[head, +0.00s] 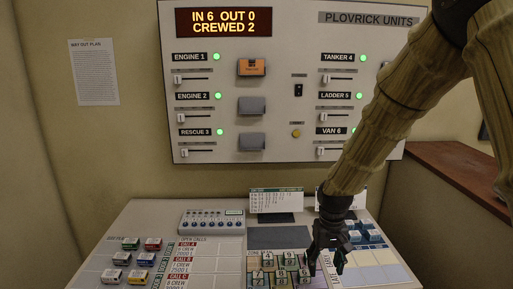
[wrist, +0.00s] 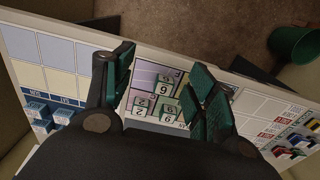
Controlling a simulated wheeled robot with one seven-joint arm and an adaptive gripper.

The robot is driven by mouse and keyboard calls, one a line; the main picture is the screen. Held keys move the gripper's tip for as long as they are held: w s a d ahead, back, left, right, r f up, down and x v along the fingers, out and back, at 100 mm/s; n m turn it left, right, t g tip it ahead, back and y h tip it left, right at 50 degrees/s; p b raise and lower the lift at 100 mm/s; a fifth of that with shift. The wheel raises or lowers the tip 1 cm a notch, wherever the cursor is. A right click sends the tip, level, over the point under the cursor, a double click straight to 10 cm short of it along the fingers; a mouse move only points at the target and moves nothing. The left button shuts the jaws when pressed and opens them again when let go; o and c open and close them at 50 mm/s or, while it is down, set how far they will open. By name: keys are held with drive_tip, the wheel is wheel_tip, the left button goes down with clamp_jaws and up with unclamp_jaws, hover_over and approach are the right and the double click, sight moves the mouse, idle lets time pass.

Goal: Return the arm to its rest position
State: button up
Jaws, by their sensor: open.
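My gripper (head: 328,258) hangs at the end of my arm, low over the right-middle part of the console (head: 142,219). It points down beside a group of small numbered blocks (head: 268,262). In the wrist view my gripper (wrist: 161,92) shows two green-padded fingers spread apart. The numbered blocks (wrist: 163,88) show between and beyond the fingers, and nothing is seen held. I cannot tell how close the fingertips are to the blocks. My arm reaches down from the upper right of the head view and hides part of the wall panel's right side.
A wall panel (head: 290,70) with sliders and green lights stands behind the console. Coloured blocks (head: 131,244) sit at the left. Blue blocks (head: 374,236) stand just right of my gripper. Upright cards (head: 276,200) stand behind it. A green bin (wrist: 292,44) is on the floor.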

drive_tip(key=s+f, duration=0.7)
drive_tip(key=f, duration=0.5)
drive_tip(key=s+f, duration=0.7)
drive_tip(key=f, duration=0.5)
drive_tip(key=s+d+f, duration=0.1)
drive_tip(key=s+f, duration=0.4)
drive_tip(key=s, duration=0.6)
drive_tip(key=s+d+f, duration=0.2)
drive_tip(key=s+f, duration=0.4)
drive_tip(key=s, duration=0.4)
drive_tip(key=shift+s+d+f+m, duration=0.15)
drive_tip(key=shift+s+f+m, duration=0.05)
drive_tip(key=shift+s+m, duration=0.2)
